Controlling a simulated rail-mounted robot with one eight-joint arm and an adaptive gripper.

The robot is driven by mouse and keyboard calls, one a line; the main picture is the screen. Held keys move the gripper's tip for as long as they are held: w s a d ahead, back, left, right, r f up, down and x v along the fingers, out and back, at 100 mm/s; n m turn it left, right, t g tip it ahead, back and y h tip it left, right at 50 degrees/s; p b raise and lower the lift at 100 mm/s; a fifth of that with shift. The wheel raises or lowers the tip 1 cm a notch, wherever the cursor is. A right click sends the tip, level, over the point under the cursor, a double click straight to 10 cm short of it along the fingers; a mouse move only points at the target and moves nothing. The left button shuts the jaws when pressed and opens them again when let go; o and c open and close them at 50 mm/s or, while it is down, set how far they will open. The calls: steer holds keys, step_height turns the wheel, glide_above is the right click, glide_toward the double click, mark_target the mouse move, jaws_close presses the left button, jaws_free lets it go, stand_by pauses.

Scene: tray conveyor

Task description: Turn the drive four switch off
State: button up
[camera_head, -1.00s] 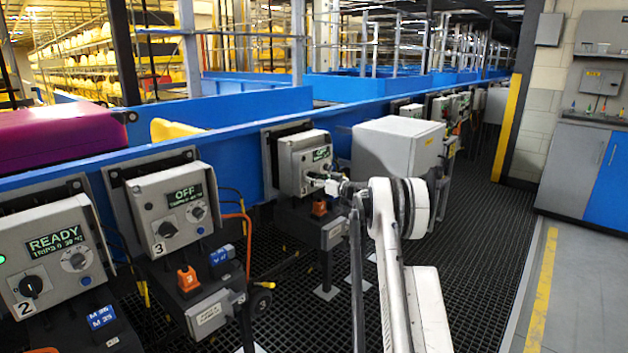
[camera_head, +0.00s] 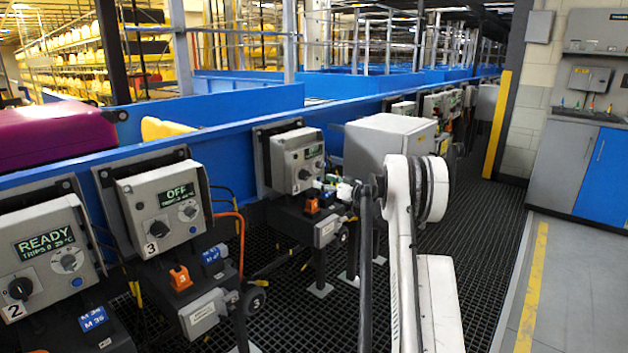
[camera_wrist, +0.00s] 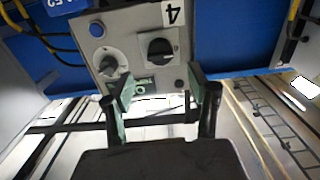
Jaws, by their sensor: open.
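The drive four box (camera_head: 290,165) is grey, with a small display (camera_head: 314,151) whose green text is too small to read. In the wrist view its face appears upside down, marked 4. There its black rotary switch (camera_wrist: 160,51) sits beside a grey dial (camera_wrist: 108,64), with the display (camera_wrist: 146,85) nearer my fingers. The switch's exact setting is hard to read. My gripper (camera_wrist: 163,92) is open and empty, its two fingers spread in front of the box's face, apart from the switch. In the head view my gripper (camera_head: 335,188) is small, at the box's lower right.
Drive three (camera_head: 160,207) reads OFF and drive two (camera_head: 45,252) reads READY, both to the left. A large grey cabinet (camera_head: 388,145) stands just right of drive four. An orange plug (camera_head: 312,206) sits below its box. The blue conveyor side (camera_head: 230,150) runs behind.

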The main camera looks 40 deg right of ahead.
steer(key=shift+s+d, duration=0.2)
steer(key=shift+s, duration=1.35)
steer(key=a+r+g+p, duration=0.1)
steer(key=a+r, duration=0.3)
steer(key=a, duration=0.4)
steer(key=a+r+g+y+p, duration=0.1)
steer(key=a+r+g, duration=0.1)
steer(key=a+r, duration=0.35)
steer(key=a+r+g+p, duration=0.1)
steer(key=a+r, duration=0.2)
steer(key=a, duration=0.6)
steer(key=s+a+r+g+p, duration=0.1)
steer(key=s+a+r+g, duration=0.2)
steer(key=a, duration=0.6)
steer(key=s+a+r+p, duration=0.1)
steer(key=s+a+r, duration=0.3)
steer(key=a, duration=0.5)
steer(key=s+a+m+g+h+p, duration=0.1)
steer(key=s+a+g+p, duration=0.15)
steer(key=s+a, duration=1.15)
steer(key=s+a+f+h+p, duration=0.1)
steer(key=s+f, duration=0.1)
steer(key=s, duration=0.8)
steer(key=s+a+f+m+g+h+p, duration=0.1)
steer(key=s+f+h, duration=0.1)
steer(key=s, duration=0.8)
steer(key=shift+s+a+f+p, duration=0.25)
steer(key=shift+a+f+p, duration=0.1)
steer(key=shift+f, duration=0.1)
